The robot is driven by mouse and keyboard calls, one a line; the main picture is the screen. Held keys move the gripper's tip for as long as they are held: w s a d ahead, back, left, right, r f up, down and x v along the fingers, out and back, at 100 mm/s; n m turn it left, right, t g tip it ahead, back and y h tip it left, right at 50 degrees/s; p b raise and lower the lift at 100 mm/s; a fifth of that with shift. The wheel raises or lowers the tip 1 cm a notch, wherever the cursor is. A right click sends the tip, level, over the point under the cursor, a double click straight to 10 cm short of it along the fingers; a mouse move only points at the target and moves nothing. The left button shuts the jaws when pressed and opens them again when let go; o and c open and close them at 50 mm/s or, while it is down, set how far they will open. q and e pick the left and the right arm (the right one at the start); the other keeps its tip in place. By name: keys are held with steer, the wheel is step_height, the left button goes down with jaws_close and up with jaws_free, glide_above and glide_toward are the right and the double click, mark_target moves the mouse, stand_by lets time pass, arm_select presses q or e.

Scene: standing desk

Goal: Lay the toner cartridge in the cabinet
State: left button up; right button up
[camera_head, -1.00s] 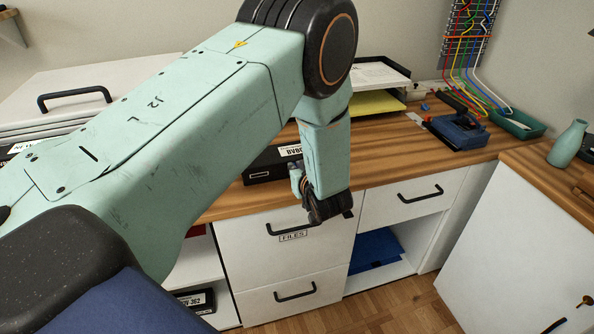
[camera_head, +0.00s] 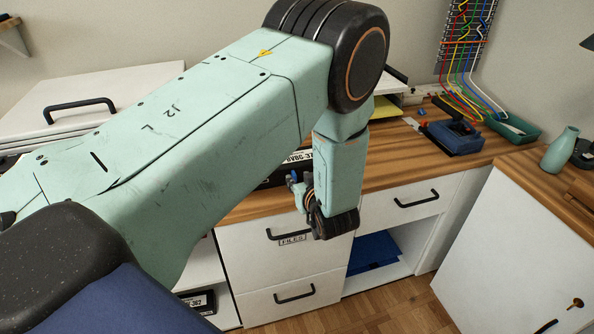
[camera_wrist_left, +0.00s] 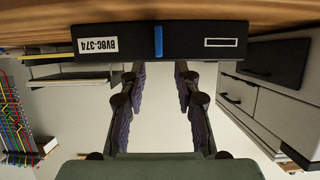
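The toner cartridge, a long black box with a white label reading BVBC-374, lies on the wooden desk. In the head view the cartridge (camera_head: 270,184) is partly hidden behind my left arm. In the left wrist view its front (camera_wrist_left: 205,41) spans the top, with a blue stripe in the middle. My left gripper (camera_wrist_left: 160,68) is open and empty, its two fingers pointing at the cartridge on either side of the stripe. I cannot tell whether they touch it. In the head view the left gripper (camera_head: 299,190) is small beside the wrist. My right gripper is not in view.
The white cabinet (camera_head: 250,262) under the desk has drawers, including one marked FILES, and open shelves. A labelled black box (camera_head: 198,300) is in the lower left shelf; a blue item (camera_head: 374,250) lies in the right opening. A blue device (camera_head: 455,136) stands on the desk.

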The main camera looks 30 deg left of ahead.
arm_select(q)
steer(key=shift+p+v, duration=2.8)
steer(key=shift+v, duration=1.25)
steer(key=s+f+m+g+h, duration=0.25)
steer(key=s+f, duration=0.25)
steer(key=s, duration=0.3)
steer(key=s+f+m+g+h, duration=0.2)
steer(key=s+f+m+h, duration=0.3)
steer(key=s, duration=0.4)
steer(key=s+d+m+g+h, duration=0.1)
steer(key=s+d+g, duration=0.1)
steer(key=s, duration=0.6)
steer(key=s+d+f+m+g+h, duration=0.1)
steer(key=s+d+g+h, duration=0.1)
steer(key=s, duration=0.6)
steer(key=shift+d+f, duration=0.15)
steer(key=shift+d, duration=0.3)
steer(key=shift+g, duration=0.25)
step_height(320, 180, down, 4)
steer(key=b, duration=0.4)
steer(key=shift+a+f, duration=0.1)
